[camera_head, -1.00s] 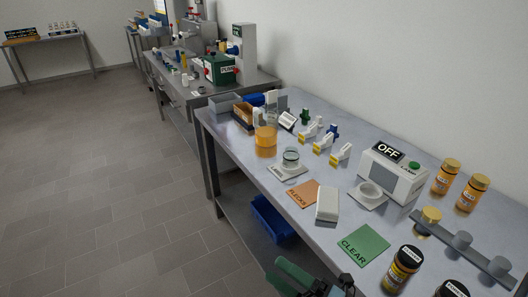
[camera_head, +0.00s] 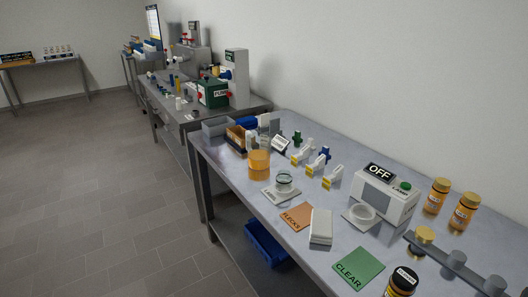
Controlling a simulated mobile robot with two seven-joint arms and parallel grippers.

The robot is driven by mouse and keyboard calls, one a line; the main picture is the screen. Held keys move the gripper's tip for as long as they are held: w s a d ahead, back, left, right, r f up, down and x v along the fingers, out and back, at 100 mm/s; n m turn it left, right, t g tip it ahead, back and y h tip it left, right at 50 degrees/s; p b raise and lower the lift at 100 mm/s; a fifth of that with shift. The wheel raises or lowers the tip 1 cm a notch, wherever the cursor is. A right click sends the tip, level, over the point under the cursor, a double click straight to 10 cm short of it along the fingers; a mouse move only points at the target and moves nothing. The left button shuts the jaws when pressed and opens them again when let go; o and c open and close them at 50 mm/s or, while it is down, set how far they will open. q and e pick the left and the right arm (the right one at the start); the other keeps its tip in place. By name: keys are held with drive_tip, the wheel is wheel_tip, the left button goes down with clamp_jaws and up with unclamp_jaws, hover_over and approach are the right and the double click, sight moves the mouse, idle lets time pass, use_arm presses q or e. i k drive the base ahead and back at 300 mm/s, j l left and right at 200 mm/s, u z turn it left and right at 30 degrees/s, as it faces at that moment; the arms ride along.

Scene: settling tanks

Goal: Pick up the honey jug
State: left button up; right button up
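The honey jug appears to be the amber, cylindrical vessel (camera_head: 259,164) standing upright on the near steel table (camera_head: 231,182), towards its far left end. Its upper part looks clear, and I cannot make out a handle. It stands behind and left of a small glass dish (camera_head: 284,184) on a white labelled pad. Neither of my grippers shows in the head view.
Orange (camera_head: 297,217) and green CLEAR (camera_head: 358,268) mats lie near the front edge. Open floor (camera_head: 100,210) is at left.

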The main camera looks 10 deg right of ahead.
sight(258, 144)
drive_tip(key=i+j+z, duration=0.15)
drive_tip(key=z, duration=0.2)
drive_tip(key=i+j+z, duration=0.15)
drive_tip(key=j+z, duration=0.2)
drive_tip(key=i+j+z, duration=0.1)
drive_tip(key=j, duration=0.2)
drive_tip(key=i+j+z, duration=0.1)
drive_tip(key=j, duration=0.2)
drive_tip(key=j+z, duration=0.1)
drive_tip(key=j, duration=0.2)
drive_tip(key=i+j, duration=0.1)
drive_tip(key=j, duration=0.35)
drive_tip(key=i+j, duration=0.15)
drive_tip(key=j, duration=0.3)
drive_tip(key=i+j, duration=0.1)
drive_tip(key=j, duration=0.35)
drive_tip(key=i+j+z, duration=0.1)
drive_tip(key=j, duration=0.35)
drive_tip(key=i+j, duration=0.15)
drive_tip(key=j, duration=0.3)
drive_tip(key=i+j, duration=0.1)
drive_tip(key=j, duration=0.35)
